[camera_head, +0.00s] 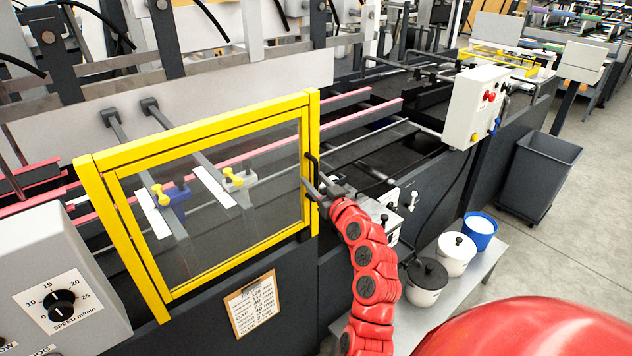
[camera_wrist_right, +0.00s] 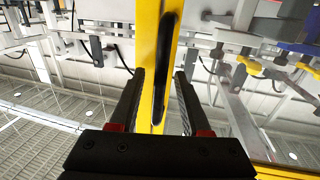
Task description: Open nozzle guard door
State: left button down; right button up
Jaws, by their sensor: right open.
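The nozzle guard door (camera_head: 215,120) is a yellow frame with a clear pane, and it looks closed. Its black handle (camera_head: 313,166) is on the right upright of the frame. My right gripper (camera_head: 318,188) is at that upright, by the handle's lower part. In the right wrist view the open fingers of my right gripper (camera_wrist_right: 160,90) are on either side of the yellow upright (camera_wrist_right: 153,50), with the black handle (camera_wrist_right: 168,50) ahead between them. Whether they touch the handle I cannot tell. My left gripper is not in view.
A grey control box with a speed dial (camera_head: 60,302) stands at the left. A clipboard (camera_head: 252,304) hangs below the door. A side table (camera_head: 478,282) at the right bears pots (camera_head: 456,254) and a blue container (camera_head: 480,232). A grey bin (camera_head: 540,172) stands on the floor beyond.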

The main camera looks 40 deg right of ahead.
grip_shut()
dwell(1.3)
